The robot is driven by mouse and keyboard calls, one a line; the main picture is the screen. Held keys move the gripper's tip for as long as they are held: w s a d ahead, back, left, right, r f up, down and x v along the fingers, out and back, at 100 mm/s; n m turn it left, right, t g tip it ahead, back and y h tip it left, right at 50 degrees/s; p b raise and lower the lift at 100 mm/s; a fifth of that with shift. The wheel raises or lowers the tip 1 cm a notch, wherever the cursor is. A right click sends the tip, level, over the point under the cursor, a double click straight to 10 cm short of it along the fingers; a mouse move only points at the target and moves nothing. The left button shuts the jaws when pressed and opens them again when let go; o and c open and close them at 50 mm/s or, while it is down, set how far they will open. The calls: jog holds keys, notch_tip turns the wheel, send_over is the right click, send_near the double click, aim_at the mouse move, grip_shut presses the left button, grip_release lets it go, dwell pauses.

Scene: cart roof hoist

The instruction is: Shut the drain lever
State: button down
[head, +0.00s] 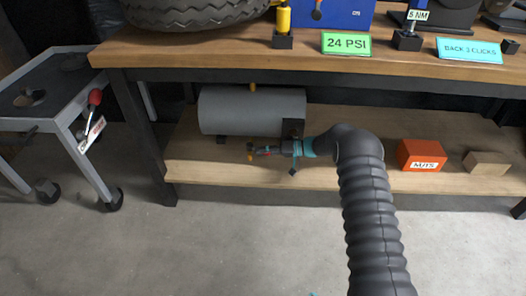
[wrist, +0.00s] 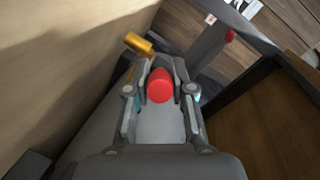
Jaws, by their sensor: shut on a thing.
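The drain lever shows as a red rounded end (wrist: 159,85) between my fingers in the wrist view. In the head view only a small bit of red shows at my fingertips. A brass fitting (wrist: 138,43) sits just beyond the fingers; it also shows in the head view (head: 250,150). The grey tank (head: 240,110) lies on its side on the lower shelf, above and behind my gripper. My gripper (head: 262,151) reaches in low under the tank from the right and is shut on the red lever. The lever's base is hidden.
The wooden lower shelf (head: 205,174) carries an orange nuts box (head: 421,155) and a wooden block (head: 486,162) at right. The workbench top (head: 180,50) is overhead. A grey cart (head: 65,110) with a red-knobbed lever (head: 94,98) stands at left. The floor in front is clear.

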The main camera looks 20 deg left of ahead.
jog(key=shift+s+a, duration=0.25)
jog(key=c, duration=1)
grip_release()
jog(key=shift+s+a, duration=0.1)
jog(key=shift+a, duration=0.1)
jog(key=shift+o, duration=0.2)
jog(key=shift+w+d, duration=0.25)
jog(key=shift+d, duration=0.1)
jog(key=shift+w+d, duration=0.1)
jog(key=shift+d, duration=0.1)
jog(key=v, duration=1.1)
jog(key=shift+d, duration=0.3)
jog(key=shift+r, duration=0.1)
